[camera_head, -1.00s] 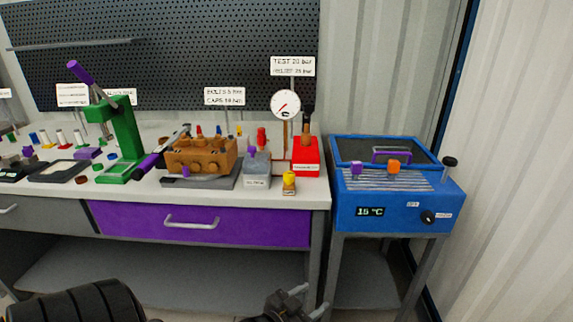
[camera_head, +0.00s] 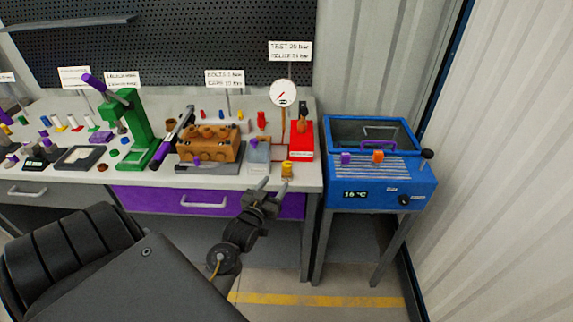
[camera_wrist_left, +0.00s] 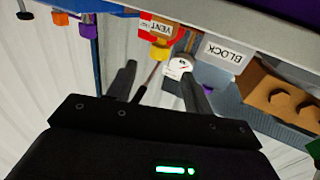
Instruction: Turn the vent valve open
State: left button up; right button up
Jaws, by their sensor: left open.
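The vent valve (camera_head: 287,170) is a small yellow piece at the front edge of the workbench, just left of the red box's front. In the left wrist view, the yellow vent valve (camera_wrist_left: 159,53) sits below a white VENT label (camera_wrist_left: 160,28), beyond my fingertips. My left gripper (camera_head: 273,185) is open and empty, in front of the bench edge and a little below and left of the valve in the picture. Its two dark fingers (camera_wrist_left: 158,82) show apart in the left wrist view, with a gap between them and the valve. My right gripper is not in view.
Close by stand a grey block (camera_head: 259,152), a red box (camera_head: 302,140), a round gauge (camera_head: 283,93) and an orange-brown pump block (camera_head: 210,145). A blue heated bath (camera_head: 380,185) stands to the right.

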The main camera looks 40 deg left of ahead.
aim_at(285, 170)
pick_arm(q)
jog(key=p+x, duration=0.1)
jog(key=x, duration=0.9)
jog(key=shift+d+p, duration=0.1)
jog(key=shift+p, duration=0.2)
jog(key=c, duration=1)
jog(key=shift+o, duration=0.2)
jog(key=shift+n+g+y, duration=0.4)
jog(key=shift+n+y, duration=0.3)
jog(key=shift+y, duration=0.3)
jog(key=o, duration=1)
jog(key=shift+c, duration=0.2)
